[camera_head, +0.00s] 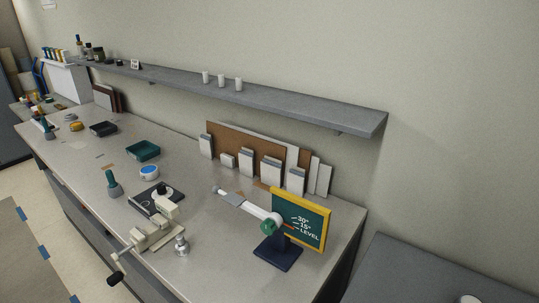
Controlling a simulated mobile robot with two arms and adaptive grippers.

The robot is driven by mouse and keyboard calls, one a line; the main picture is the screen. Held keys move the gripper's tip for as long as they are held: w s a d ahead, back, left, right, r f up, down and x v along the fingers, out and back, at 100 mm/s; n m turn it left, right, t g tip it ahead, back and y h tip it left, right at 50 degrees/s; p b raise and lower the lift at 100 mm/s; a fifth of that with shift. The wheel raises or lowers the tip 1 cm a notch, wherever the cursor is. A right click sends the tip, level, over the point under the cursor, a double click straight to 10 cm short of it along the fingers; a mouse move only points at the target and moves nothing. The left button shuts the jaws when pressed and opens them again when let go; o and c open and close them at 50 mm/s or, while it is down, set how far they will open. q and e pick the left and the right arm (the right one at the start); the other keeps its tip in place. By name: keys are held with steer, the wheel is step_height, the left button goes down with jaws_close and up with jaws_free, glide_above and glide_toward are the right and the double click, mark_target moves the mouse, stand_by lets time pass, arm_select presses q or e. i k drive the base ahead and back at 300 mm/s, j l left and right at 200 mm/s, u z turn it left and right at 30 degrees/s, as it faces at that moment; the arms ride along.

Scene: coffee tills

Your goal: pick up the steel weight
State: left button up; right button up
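A small silver knobbed piece that looks like the steel weight (182,246) stands upright on the grey workbench (205,262), near its front edge. It is just right of a beige vise (150,238) and left of the dark blue foot of a tilting arm stand (277,253). Nothing covers the weight. Neither of my grippers shows in the head view.
A green board with angle marks (299,219) stands behind the tilting arm. A dark square plate (145,203), a green-handled tool (113,184) and a teal tray (143,150) lie to the left. A grey wall shelf (290,107) overhangs the back. Bare bench surrounds the weight's right side.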

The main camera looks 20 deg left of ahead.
mark_target(182, 247)
steer(key=u, duration=1.2)
